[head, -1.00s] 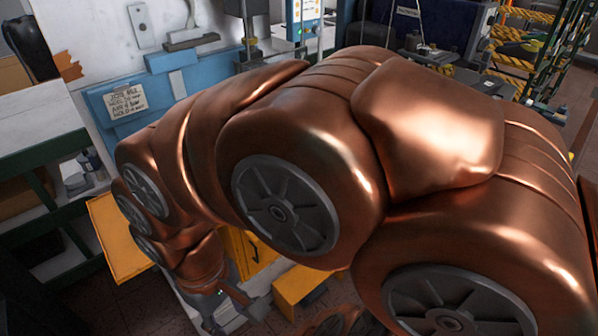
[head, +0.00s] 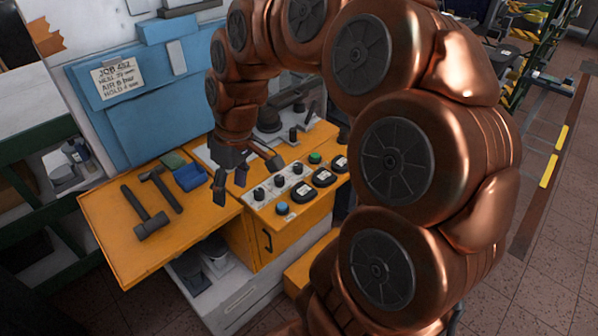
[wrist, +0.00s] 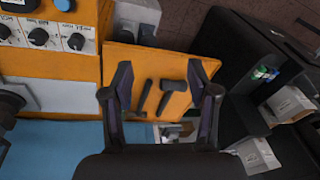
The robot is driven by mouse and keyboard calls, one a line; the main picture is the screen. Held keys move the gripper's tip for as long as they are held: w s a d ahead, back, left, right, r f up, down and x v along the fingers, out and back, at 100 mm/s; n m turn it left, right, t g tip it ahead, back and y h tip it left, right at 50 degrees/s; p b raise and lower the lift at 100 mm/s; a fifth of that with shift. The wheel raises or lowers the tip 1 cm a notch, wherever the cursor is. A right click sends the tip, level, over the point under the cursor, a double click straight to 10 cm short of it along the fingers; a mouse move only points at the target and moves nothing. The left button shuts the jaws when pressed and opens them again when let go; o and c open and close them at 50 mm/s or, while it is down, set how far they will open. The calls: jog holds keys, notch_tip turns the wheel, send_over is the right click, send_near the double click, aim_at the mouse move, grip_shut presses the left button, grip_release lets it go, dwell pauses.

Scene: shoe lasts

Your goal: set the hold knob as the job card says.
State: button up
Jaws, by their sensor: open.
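The job card (head: 117,79) is a pale note on the blue board at the back left in the head view. It reads "JOB 452", an "AIR 6 bar" line and a "HOLD" line whose value is too small to be sure of. Three dark knobs stand in a row on a white strip (head: 268,203) on the orange console; the near knob (head: 259,194) also shows in the wrist view (wrist: 75,41). Their labels are too small to tell which is hold. My gripper (head: 230,184) is open and empty, above the console's left part, left of the knobs.
Two hammers (head: 152,225) and a blue item (head: 189,177) lie on the orange shelf (head: 112,222) left of the knobs. A blue button (head: 282,208), a green button (head: 315,158) and black dials (head: 301,192) sit right of the knob row. A dark machine part stands behind.

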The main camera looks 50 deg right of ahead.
jog(key=w+d+f+t+b, duration=0.1)
jog(key=w+d+f+b, duration=0.15)
jog(key=w+d, duration=0.35)
jog(key=t+b, duration=0.2)
jog(key=b, duration=0.2)
send_near(299, 165)
jog(key=a+f, duration=0.1)
jog(key=shift+m+h, duration=0.3)
jog(key=shift+h, duration=0.2)
jog(key=shift+p+x, duration=1)
jog(key=shift+x, duration=3.05)
jog(key=shift+w+a, duration=0.1)
jog(key=shift+r, duration=0.1)
jog(key=shift+c, duration=0.2)
grip_shut()
jog(key=shift+b, duration=0.3)
